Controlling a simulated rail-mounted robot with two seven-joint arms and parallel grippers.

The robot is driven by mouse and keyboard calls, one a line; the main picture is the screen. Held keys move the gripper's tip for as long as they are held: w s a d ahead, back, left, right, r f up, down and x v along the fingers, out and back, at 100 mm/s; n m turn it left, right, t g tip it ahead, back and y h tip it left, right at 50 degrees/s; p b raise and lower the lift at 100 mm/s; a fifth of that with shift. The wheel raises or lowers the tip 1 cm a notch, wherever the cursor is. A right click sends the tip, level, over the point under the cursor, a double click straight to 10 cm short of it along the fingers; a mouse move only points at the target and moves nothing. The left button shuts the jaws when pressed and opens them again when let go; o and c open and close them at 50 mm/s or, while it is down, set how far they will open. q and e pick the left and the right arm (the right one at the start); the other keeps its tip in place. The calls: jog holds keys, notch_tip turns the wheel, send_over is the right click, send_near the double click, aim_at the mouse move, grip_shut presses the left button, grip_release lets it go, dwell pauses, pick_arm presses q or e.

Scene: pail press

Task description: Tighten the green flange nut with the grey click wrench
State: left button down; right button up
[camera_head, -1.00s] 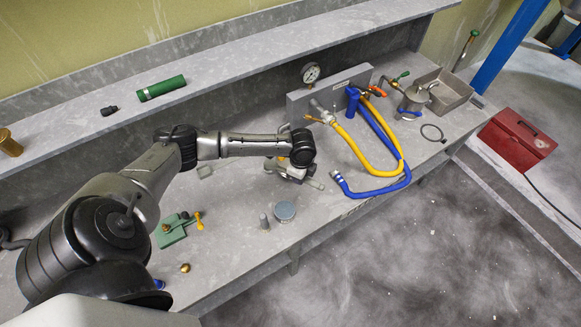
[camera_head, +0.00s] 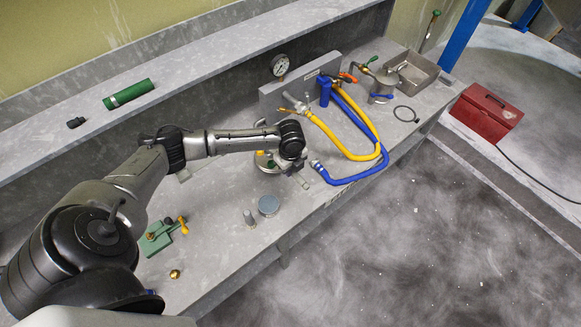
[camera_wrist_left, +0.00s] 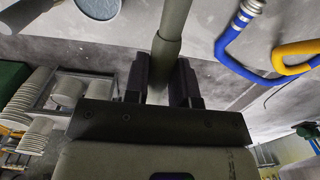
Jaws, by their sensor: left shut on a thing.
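My left gripper (camera_head: 296,168) is over the bench, below the dark wrist joint and small in the head view. In the left wrist view its two dark fingers (camera_wrist_left: 164,82) are shut on a smooth grey-green shaft, which I take to be the handle of the grey click wrench (camera_wrist_left: 172,25). The shaft runs away from the fingers past the top edge of the wrist view. The wrench's head is out of that view. A round fixture (camera_head: 264,163) with small coloured parts stands just left of the gripper, partly behind my arm. I cannot make out the green flange nut.
A yellow hose (camera_head: 345,150) and a blue hose (camera_head: 340,181) curve close to the gripper's right. A round grey-blue tin (camera_head: 268,205) and a green clamp-like tool (camera_head: 162,236) sit nearer. A gauge (camera_head: 280,65) stands behind. A red toolbox (camera_head: 487,112) is far right.

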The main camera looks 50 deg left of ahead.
pick_arm(q)
jog(key=shift+r+p, duration=0.2)
jog(key=shift+p, duration=0.25)
notch_tip(320, 180, down, 5)
jog(key=shift+r+b, duration=0.1)
jog(key=shift+b, duration=1)
jog(key=shift+p, duration=0.3)
jog(key=shift+p, duration=0.35)
